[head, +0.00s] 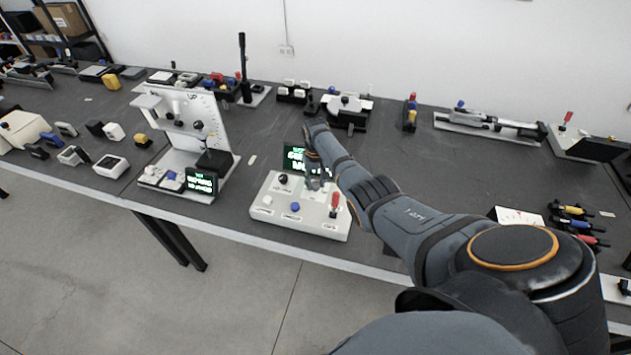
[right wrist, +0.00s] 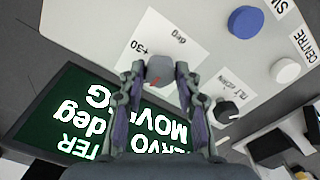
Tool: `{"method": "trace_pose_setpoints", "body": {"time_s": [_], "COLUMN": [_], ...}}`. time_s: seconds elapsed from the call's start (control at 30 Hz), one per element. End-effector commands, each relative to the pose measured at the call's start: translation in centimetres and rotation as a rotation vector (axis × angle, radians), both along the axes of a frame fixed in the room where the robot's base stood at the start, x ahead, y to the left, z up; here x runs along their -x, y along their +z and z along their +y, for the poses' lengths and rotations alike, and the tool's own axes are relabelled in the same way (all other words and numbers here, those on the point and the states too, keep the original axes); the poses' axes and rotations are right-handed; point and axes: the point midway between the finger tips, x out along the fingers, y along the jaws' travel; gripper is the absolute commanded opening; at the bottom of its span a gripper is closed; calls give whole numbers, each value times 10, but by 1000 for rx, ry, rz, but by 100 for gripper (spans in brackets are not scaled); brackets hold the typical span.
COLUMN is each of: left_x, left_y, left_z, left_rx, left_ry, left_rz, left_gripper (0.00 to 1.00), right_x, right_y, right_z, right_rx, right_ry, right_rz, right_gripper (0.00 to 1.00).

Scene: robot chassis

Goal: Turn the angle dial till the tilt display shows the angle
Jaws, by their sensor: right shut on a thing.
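The angle dial (right wrist: 159,67) is a grey knob with a red mark on a white scale card reading "+30" and "deg" in the right wrist view. My right gripper (right wrist: 160,80) is shut on it, with one finger on each side. In the head view my right gripper (head: 314,180) is over the white control box (head: 310,222), hiding the dial. In the right wrist view the display (right wrist: 45,112) is upside down; "deg" and "MOVING" are legible, the number is hidden. My left gripper is not in view.
The box also carries a black knob (head: 283,179), a blue button (head: 295,207), a white button (head: 267,199) and a red-handled lever (head: 335,203). A white tilt stand (head: 190,110) with another display (head: 201,182) stands to the left.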

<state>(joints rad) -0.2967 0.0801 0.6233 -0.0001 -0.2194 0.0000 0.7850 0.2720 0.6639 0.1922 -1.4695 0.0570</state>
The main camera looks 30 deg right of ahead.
Motion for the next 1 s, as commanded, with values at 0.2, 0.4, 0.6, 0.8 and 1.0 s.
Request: {"method": "trace_pose_setpoints", "body": {"time_s": [0.2, 0.4, 0.6, 0.8, 1.0], "left_x": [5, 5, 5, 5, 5], "left_y": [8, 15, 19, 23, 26], "left_z": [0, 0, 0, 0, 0], "left_rx": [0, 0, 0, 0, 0], "left_ry": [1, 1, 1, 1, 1], "left_rz": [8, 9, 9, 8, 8], "left_gripper": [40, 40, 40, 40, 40], "right_x": [0, 0, 0, 0, 0], "right_y": [2, 2, 2, 1, 1], "right_z": [0, 0, 0, 0, 0], "right_rx": [0, 0, 0, 0, -1], "right_ry": [-161, -350, -541, -726, -888], "right_rz": [1, 1, 1, 1, 0], "right_gripper": [1, 1, 1, 1, 1]}}
